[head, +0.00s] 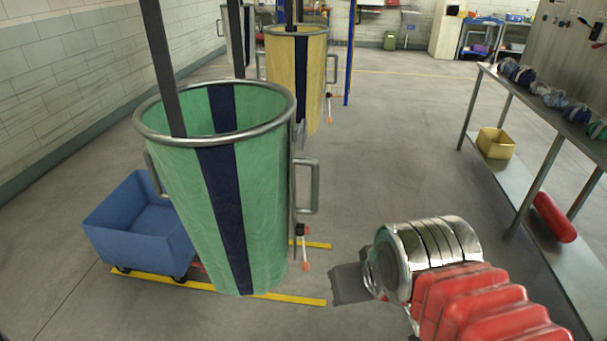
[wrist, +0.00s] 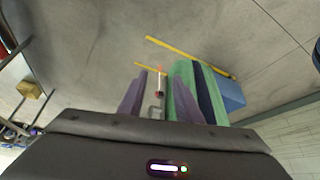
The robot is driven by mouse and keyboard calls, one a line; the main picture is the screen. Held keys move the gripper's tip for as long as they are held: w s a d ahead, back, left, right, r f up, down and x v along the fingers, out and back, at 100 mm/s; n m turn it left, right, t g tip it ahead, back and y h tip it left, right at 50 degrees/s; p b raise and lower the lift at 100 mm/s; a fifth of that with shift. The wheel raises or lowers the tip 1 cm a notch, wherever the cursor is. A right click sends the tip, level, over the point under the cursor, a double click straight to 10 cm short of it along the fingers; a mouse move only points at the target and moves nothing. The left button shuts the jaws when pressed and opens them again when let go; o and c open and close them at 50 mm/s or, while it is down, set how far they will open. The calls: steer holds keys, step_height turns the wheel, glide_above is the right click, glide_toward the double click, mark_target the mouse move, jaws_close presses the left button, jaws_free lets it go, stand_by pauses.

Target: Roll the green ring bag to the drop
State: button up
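The green ring bag (head: 175,190) hangs upright at left centre of the head view, with navy stripes, a metal rim and a grey side handle (head: 308,187). A red-tipped lever (head: 304,245) hangs below the handle. The bag also shows, partly hidden, in the wrist view (wrist: 185,90). My gripper (wrist: 163,75) is open and empty, its two fingers apart. In the wrist view the handle (wrist: 155,112) appears between the fingers, but in the head view my gripper is low and right, apart from the bag. I cannot identify the drop.
A blue wheeled cart (head: 137,222) stands beside the bag at left. Yellow lines (head: 290,299) mark the floor. A yellow bag (head: 296,75) hangs behind. A metal table (head: 565,122) with a lower shelf runs along the right. The central aisle is clear.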

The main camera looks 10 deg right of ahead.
steer(key=shift+o, duration=0.4)
steer(key=shift+o, duration=0.2)
steer(key=shift+w+d, duration=0.1)
steer(key=shift+d, duration=0.05)
steer(key=w+d+r+n+t+h, duration=0.1)
steer(key=w+d+r+t, duration=0.25)
steer(key=w, duration=0.55)
steer(key=w+d+r+t+h, duration=0.15)
steer(key=w+d+r, duration=0.3)
steer(key=w, duration=0.55)
steer(key=w+d+r+n+t, duration=0.1)
steer(key=w+d+r+t, duration=0.3)
steer(key=w, duration=0.5)
steer(key=w+f+n+t+y, duration=0.15)
steer(key=w+n+y, duration=0.3)
steer(key=w, duration=0.45)
steer(key=s+f+n+g+y, duration=0.5)
steer(key=s+f+g+y, duration=0.2)
steer(key=f+y, duration=0.6)
steer(key=shift+s+f+y, duration=0.25)
steer(key=shift+s+y, duration=0.15)
steer(key=shift+s, duration=0.05)
